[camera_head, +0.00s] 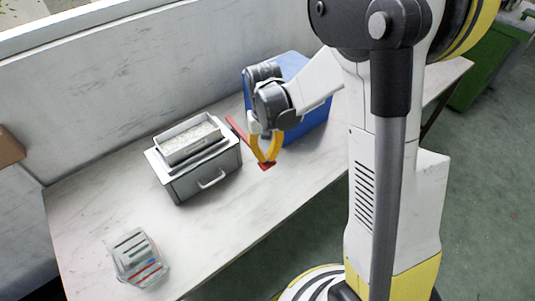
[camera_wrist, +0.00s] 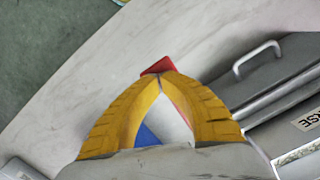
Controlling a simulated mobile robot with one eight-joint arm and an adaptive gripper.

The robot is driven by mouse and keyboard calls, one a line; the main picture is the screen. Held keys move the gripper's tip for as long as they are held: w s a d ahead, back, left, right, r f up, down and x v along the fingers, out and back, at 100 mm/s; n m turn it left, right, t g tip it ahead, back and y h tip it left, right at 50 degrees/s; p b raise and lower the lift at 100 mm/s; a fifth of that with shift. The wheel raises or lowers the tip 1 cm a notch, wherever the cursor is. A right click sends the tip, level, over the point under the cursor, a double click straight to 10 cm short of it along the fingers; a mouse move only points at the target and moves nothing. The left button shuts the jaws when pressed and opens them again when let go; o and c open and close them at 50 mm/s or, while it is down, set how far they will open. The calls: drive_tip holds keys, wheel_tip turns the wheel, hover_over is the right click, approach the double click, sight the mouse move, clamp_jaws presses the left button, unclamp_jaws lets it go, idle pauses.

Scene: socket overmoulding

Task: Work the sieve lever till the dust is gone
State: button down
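The sieve (camera_head: 205,172) is a grey box with a front handle on the table, with a shallow tray of pale granular material (camera_head: 190,143) on top. Its front handle also shows in the wrist view (camera_wrist: 258,58). A red lever (camera_head: 236,128) runs along the sieve's right side toward the front. My gripper (camera_head: 265,160) has its yellow fingers closed together at the lever's front end. In the wrist view the fingertips (camera_wrist: 162,80) meet at the red lever end (camera_wrist: 158,66), which shows just past them; the grip itself is partly hidden. Dust cannot be told apart from the granules.
A blue box (camera_head: 315,112) stands behind my gripper, close to the lever. A clear container with coloured stripes (camera_head: 137,258) is at the table's front left. The white table (camera_head: 85,210) is bare between it and the sieve. A wall runs behind the table.

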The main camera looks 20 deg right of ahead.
drive_tip(key=w, duration=0.2)
drive_tip(key=shift+w+d+r, duration=0.15)
drive_tip(key=shift+w+r, duration=0.15)
drive_tip(key=shift+r, duration=0.1)
wheel_tip(320, 180, up, 12)
drive_tip(key=w, duration=0.1)
drive_tip(key=shift+w, duration=0.1)
idle(0.9)
drive_tip(key=shift+d, duration=0.15)
idle(0.5)
